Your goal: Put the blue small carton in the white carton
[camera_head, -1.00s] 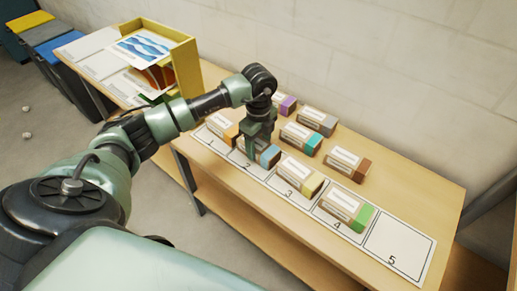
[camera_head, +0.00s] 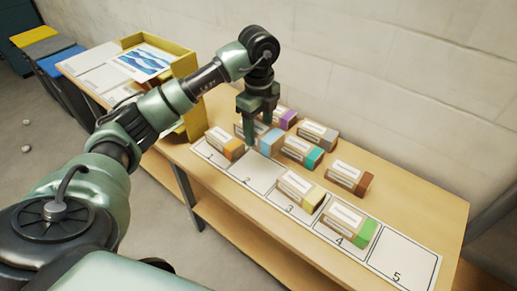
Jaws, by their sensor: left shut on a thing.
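The blue small carton (camera_head: 271,142), with a light blue end, is held off the table behind slot 2. My left gripper (camera_head: 256,130) points down and is shut on it; its fingers cover part of the carton. I cannot make out a white carton in this view. My right gripper is not in view.
On the numbered white strip (camera_head: 397,262), an orange-ended carton (camera_head: 226,142), a yellow-ended carton (camera_head: 301,189) and a green-ended carton (camera_head: 348,224) sit on slots 1, 3 and 4. Slots 2 and 5 are bare. Purple, grey, teal and brown-ended cartons stand behind. A yellow open box (camera_head: 187,85) stands left.

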